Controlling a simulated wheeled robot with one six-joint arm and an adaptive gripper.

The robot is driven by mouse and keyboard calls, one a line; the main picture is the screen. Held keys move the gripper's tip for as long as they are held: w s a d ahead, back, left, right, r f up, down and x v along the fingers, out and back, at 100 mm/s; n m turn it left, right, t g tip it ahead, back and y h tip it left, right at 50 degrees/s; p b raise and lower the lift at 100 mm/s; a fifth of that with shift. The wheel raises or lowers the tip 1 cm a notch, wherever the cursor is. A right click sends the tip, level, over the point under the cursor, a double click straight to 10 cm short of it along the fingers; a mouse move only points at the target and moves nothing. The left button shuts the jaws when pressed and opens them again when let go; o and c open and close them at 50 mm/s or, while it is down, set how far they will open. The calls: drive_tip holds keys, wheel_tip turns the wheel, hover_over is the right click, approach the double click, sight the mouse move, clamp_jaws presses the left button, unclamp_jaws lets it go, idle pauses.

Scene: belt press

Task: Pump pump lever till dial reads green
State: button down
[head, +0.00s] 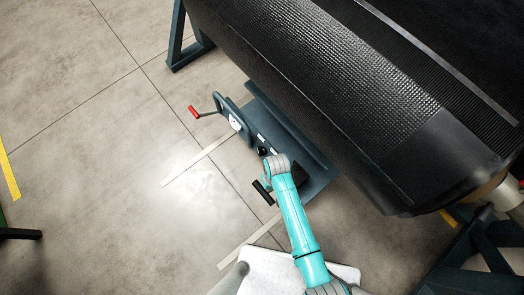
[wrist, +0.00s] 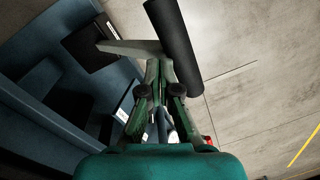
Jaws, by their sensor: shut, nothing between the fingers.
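A black cylindrical grip on a light bar, apparently the pump lever (head: 263,192), sticks out from the front of the dark blue press unit in the head view. It also shows large at the top of the wrist view (wrist: 176,48). My gripper (wrist: 158,68) is shut and empty, its fingertips close to the bar and grip; I cannot tell whether they touch. In the head view my wrist covers the gripper. A small white round face, probably the dial (head: 235,122), sits at the unit's left end; its reading is too small to make out.
A red-handled crank (head: 194,112) sticks out at the unit's left end. A black knob (head: 262,151) stands close to my wrist. The large black belt roll (head: 320,70) overhangs the unit's back. The floor (head: 120,190) to the left is clear.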

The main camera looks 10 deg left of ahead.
sight(263, 193)
drive_tip(key=shift+s+a+f, duration=0.15)
drive_tip(key=shift+s+f, duration=0.1)
idle(0.7)
drive_tip(key=shift+s+a+f, duration=0.75)
drive_tip(key=shift+s+f, duration=0.2)
drive_tip(key=shift+s+a+f, duration=0.35)
drive_tip(key=shift+s+f, duration=0.1)
drive_tip(key=shift+f, duration=0.15)
drive_tip(key=shift+s+a+f, duration=0.35)
drive_tip(key=shift+s+f, duration=0.1)
drive_tip(key=shift+f, duration=0.2)
drive_tip(key=shift+s+a+f, duration=0.3)
drive_tip(key=shift+s+f, duration=0.1)
drive_tip(key=shift+f, duration=0.2)
drive_tip(key=shift+s+a+f, duration=0.3)
drive_tip(key=shift+s+f, duration=0.1)
drive_tip(key=shift+f, duration=0.25)
